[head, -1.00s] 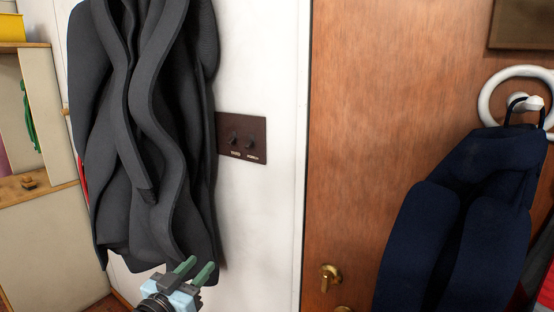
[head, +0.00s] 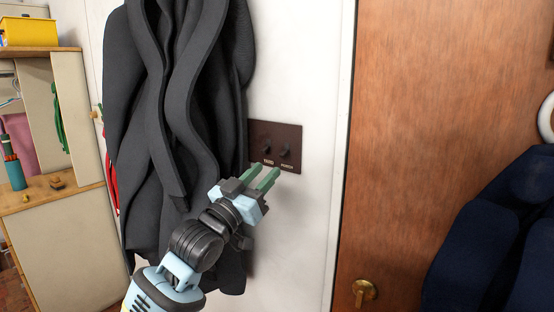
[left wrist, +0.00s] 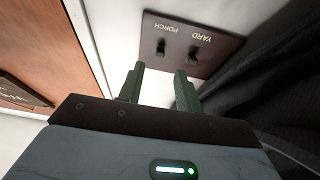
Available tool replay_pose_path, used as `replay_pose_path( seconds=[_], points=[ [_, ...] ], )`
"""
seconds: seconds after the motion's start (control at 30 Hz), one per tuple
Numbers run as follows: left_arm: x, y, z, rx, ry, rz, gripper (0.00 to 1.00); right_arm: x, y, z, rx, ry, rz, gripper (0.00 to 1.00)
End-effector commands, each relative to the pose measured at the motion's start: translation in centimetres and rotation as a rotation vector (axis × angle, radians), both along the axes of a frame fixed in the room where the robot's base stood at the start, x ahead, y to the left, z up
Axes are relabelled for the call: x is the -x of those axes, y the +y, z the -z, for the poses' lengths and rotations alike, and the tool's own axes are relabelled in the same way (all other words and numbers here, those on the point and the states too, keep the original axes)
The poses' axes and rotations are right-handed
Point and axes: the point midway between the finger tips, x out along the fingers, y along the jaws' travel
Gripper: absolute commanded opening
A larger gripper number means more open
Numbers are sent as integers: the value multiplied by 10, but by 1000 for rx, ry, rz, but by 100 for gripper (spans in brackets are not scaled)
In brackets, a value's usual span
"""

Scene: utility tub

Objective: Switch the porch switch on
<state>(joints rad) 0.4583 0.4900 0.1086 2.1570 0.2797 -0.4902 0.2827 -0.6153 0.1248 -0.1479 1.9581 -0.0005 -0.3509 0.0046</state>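The dark brown switch plate (head: 254,138) is on the white wall, right of the hanging grey coat. It carries two dark toggles: the yard switch (head: 267,147) on the left and the porch switch (head: 285,150) on the right, each above its label. In the left wrist view the plate appears upside down, with the porch switch (left wrist: 160,48) left of the yard switch (left wrist: 193,54). I cannot tell clearly which way the toggles are set. My left gripper (head: 268,174) is open and empty, its green fingers just below the plate. My right gripper is out of view.
The grey coat (head: 180,110) hangs close to my left arm, partly behind it. A wooden door (head: 430,110) with a brass knob (head: 364,292) and a navy garment (head: 500,235) are at the right. Bare white wall (head: 305,220) lies below the plate.

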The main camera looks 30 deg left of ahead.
Motion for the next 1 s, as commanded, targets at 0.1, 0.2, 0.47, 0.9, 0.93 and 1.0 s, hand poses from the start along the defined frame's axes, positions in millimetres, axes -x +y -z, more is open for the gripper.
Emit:
replay_pose_path(
  seconds=[0.1, 0.2, 0.47, 0.9, 0.93, 1.0],
  points=[
    [-16, -1, -12, 1, -7, 0, 35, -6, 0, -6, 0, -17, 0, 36],
    [-29, -2, -18, 0, -6, 0, 35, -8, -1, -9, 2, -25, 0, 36],
    [-50, -4, -23, 0, -3, 1, 35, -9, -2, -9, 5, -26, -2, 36],
    [-52, -4, -22, -1, -1, 0, 19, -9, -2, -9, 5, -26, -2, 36],
    [-52, -4, -22, -1, -1, 0, 15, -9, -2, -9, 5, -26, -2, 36],
    [-52, -4, -22, -1, -1, 0, 6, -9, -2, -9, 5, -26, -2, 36]
  ],
)
